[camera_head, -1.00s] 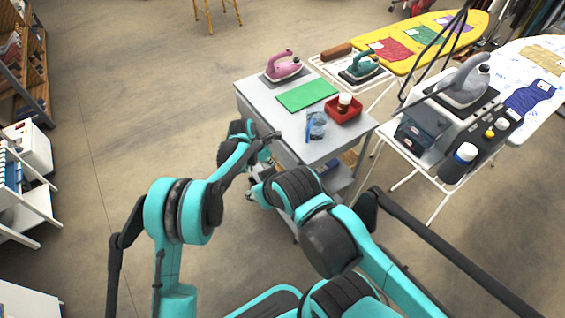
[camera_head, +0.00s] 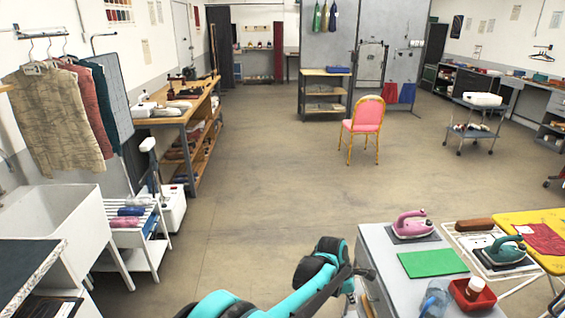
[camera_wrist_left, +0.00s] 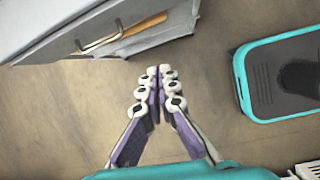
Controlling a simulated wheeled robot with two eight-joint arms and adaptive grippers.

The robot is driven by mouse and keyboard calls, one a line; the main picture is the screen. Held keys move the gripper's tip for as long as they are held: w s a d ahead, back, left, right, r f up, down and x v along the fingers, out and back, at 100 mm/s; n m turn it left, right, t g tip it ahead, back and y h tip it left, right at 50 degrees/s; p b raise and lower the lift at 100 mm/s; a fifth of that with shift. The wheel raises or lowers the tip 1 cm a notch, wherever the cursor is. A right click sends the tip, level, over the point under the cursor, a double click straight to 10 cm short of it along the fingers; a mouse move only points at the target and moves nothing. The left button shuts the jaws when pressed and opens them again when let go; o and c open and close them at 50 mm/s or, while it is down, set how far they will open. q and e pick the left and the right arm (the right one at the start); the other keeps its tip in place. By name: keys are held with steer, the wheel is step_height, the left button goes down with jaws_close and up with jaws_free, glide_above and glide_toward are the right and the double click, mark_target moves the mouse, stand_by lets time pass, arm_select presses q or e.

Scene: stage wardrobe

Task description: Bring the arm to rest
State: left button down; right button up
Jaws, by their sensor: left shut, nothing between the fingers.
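My left arm (camera_head: 318,275), teal and black, reaches in from the bottom of the head view. Its gripper (camera_head: 366,273) is small there, beside the left edge of the grey table. In the left wrist view the gripper (camera_wrist_left: 160,75) has its fingers together at the tips, with nothing between them. It points over bare floor, apart from the grey cabinet side with a handle (camera_wrist_left: 100,38). My right gripper is not in view.
The grey table (camera_head: 385,262) bears a pink iron (camera_head: 411,225), a green cloth (camera_head: 433,263), a red tray (camera_head: 472,305) and a blue cup (camera_head: 435,300). A white sink (camera_head: 60,215) stands at left. A pink chair (camera_head: 366,118) stands farther off. The middle floor is clear.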

arm_select(q)
steer(key=s+a+r+m+t+y, duration=0.1)
steer(key=s+a+r+m+t, duration=0.15)
steer(key=a+r, duration=0.65)
steer(key=s+a+r+m+t, duration=0.15)
steer(key=a+r+m, duration=0.25)
steer(key=a, duration=0.9)
steer(key=s+a+m+t+y, duration=0.2)
steer(key=s+a+m, duration=0.8)
steer(key=s+a, duration=0.7)
steer(key=shift+s+a+f+y, duration=0.2)
steer(key=shift+a+f+y, duration=0.2)
steer(key=shift+a+y, duration=0.55)
